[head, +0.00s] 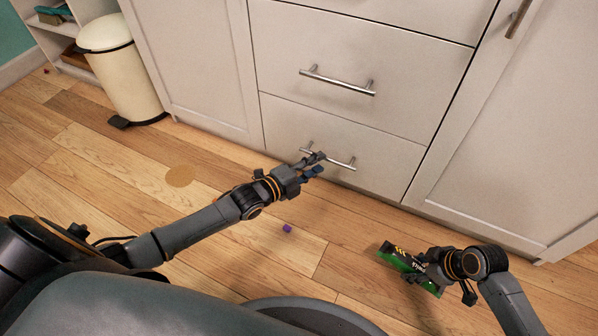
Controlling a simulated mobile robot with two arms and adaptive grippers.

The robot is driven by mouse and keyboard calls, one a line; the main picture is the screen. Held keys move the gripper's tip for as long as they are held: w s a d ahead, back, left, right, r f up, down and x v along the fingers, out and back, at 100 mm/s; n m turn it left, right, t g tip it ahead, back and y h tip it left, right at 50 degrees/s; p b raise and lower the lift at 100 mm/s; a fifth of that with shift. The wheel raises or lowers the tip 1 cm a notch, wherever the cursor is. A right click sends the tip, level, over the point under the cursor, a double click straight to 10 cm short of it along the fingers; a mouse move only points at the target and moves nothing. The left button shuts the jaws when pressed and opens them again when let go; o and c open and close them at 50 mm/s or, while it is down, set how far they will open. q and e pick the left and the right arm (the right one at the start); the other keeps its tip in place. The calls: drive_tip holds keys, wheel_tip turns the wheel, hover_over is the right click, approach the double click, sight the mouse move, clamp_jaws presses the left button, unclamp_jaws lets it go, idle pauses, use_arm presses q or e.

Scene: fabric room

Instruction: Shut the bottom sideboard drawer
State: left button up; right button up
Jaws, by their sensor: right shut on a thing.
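The bottom sideboard drawer (378,171) is a white front with a horizontal metal bar handle (341,163). Its front looks flush with the cabinet around it, with only a thin dark seam along its top and right side. My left gripper (316,164) is at the left part of this handle and partly covers it. Whether its fingers touch the handle or are apart, I cannot tell. My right gripper (420,277) is low at the right, shut on a green and black packet (398,257) with light lettering, away from the drawer.
The sideboard has another drawer (420,70) above, with its own handle (337,81), and a door (530,150) at the right. A cream pedal bin (122,75) stands at the left. A small purple cube (287,229) lies on the wooden floor (90,150).

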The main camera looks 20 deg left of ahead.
use_arm(q)
drive_tip(key=v, duration=0.7)
drive_tip(key=shift+r, duration=0.15)
